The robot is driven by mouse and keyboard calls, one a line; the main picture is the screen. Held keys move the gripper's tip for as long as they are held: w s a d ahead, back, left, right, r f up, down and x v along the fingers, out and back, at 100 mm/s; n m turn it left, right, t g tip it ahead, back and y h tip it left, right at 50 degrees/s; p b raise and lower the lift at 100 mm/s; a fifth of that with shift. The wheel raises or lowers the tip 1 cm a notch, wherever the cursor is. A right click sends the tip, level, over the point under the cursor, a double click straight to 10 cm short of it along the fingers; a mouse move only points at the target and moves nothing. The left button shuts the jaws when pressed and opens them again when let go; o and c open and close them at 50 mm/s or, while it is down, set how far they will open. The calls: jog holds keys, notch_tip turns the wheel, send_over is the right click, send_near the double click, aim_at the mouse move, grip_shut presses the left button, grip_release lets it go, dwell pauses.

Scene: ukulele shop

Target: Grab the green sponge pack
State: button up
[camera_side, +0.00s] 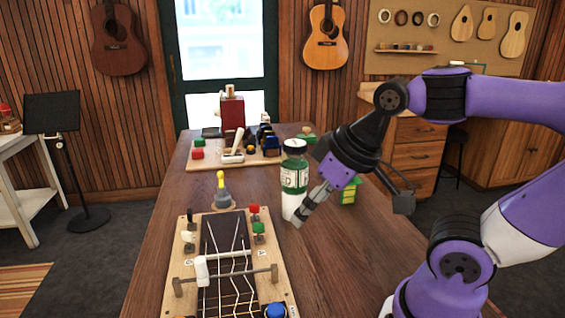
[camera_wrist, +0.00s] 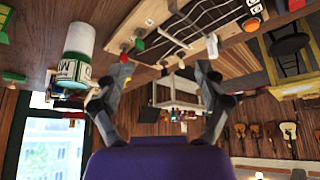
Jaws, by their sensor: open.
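A small green and yellow block (camera_side: 348,193), which looks like the green sponge pack, sits on the wooden table just right of the white bottle. My arm partly covers it in the side view. My gripper (camera_side: 312,202) is above the table, in front of the block and to its left, pointing down and left. Its fingers are apart with nothing between them, as the wrist view (camera_wrist: 165,72) also shows. A yellow-green patch (camera_wrist: 4,22) at the left edge of the wrist view may be the pack; I cannot tell.
A white bottle with a green label (camera_side: 294,172) stands close behind my fingertips. A fretboard jig (camera_side: 180,270) with knobs and a crossbar lies at the front left. A board with a red tool (camera_side: 232,112) is at the back. Bare table lies at the front right.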

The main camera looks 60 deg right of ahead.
notch_tip(320, 180, up, 6)
jog(key=w+d+r+m+g+h, duration=0.1)
jog(key=w+d+r+m+g, duration=0.3)
jog(key=w+d, duration=0.6)
jog(key=m+g+y, duration=0.1)
jog(key=m+g, duration=0.1)
jog(key=m, duration=0.3)
send_over(350, 184)
jog(key=w+d, duration=0.1)
jog(key=d, duration=0.1)
jog(key=shift+f, duration=3.95)
notch_tip(350, 184, down, 11)
jog(key=shift+f, duration=0.15)
notch_tip(350, 184, down, 5)
jog(key=shift+s+f, duration=0.15)
jog(key=shift+f, duration=0.05)
jog(key=c, duration=0.9)
jog(key=shift+r, duration=0.15)
